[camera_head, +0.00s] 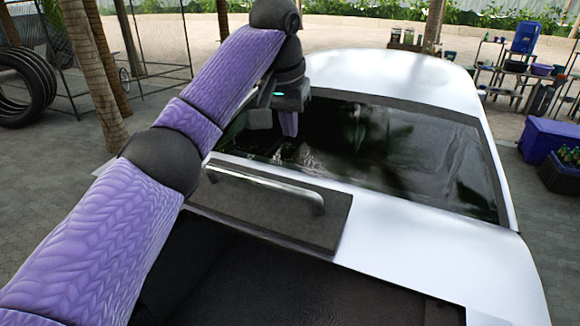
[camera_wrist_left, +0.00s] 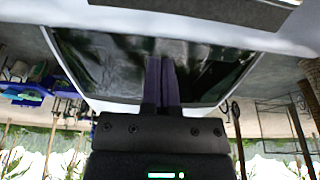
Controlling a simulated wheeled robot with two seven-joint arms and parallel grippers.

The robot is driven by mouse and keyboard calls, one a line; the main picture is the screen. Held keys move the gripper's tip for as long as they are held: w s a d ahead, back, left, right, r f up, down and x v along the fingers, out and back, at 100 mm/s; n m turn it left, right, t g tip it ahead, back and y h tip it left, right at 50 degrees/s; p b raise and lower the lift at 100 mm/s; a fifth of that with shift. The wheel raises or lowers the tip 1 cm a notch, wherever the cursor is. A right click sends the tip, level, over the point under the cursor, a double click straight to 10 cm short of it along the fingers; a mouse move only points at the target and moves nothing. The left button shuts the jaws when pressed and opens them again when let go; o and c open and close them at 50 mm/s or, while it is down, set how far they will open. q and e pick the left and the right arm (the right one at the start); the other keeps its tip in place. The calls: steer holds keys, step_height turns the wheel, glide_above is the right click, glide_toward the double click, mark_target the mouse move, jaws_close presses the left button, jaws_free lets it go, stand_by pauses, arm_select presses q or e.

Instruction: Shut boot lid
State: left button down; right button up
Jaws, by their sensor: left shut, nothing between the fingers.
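The white car (camera_head: 400,225) fills the middle and right of the head view. Its dark boot opening (camera_head: 290,285) lies open at the bottom. A flat dark panel with a shiny bar handle (camera_head: 275,186), which looks like the boot lid, lies on the white bodywork between this opening and the car's window (camera_head: 370,145). My left gripper (camera_head: 288,124) is beyond the panel, over the window's left part, apart from the handle. In the left wrist view its purple fingers (camera_wrist_left: 161,80) are together and empty, with the window behind them and part of the dark panel (camera_wrist_left: 235,12) at the top.
My left arm crosses the left side of the head view. A palm trunk (camera_head: 95,75) and tyres (camera_head: 25,85) stand at left. A blue cooler (camera_head: 550,138) and a crate (camera_head: 562,178) stand right of the car. Paving beside the car is clear.

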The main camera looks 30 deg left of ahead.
mark_target(288, 203)
arm_select(q)
steer(key=p+x, duration=0.1)
steer(key=x, duration=0.2)
steer(key=p+x, duration=0.1)
steer(key=x, duration=0.3)
steer(key=shift+w+f, duration=0.25)
steer(key=shift+w, duration=0.1)
steer(key=s, duration=0.2)
steer(key=s+f+p, duration=0.1)
steer(key=shift+s, duration=0.35)
steer(key=shift+d+f, duration=0.1)
steer(key=shift+f, duration=0.05)
steer(key=shift+w+f, duration=0.1)
steer(key=shift+w, duration=0.05)
arm_select(e)
step_height(288, 203, up, 3)
steer(key=shift+r, duration=0.1)
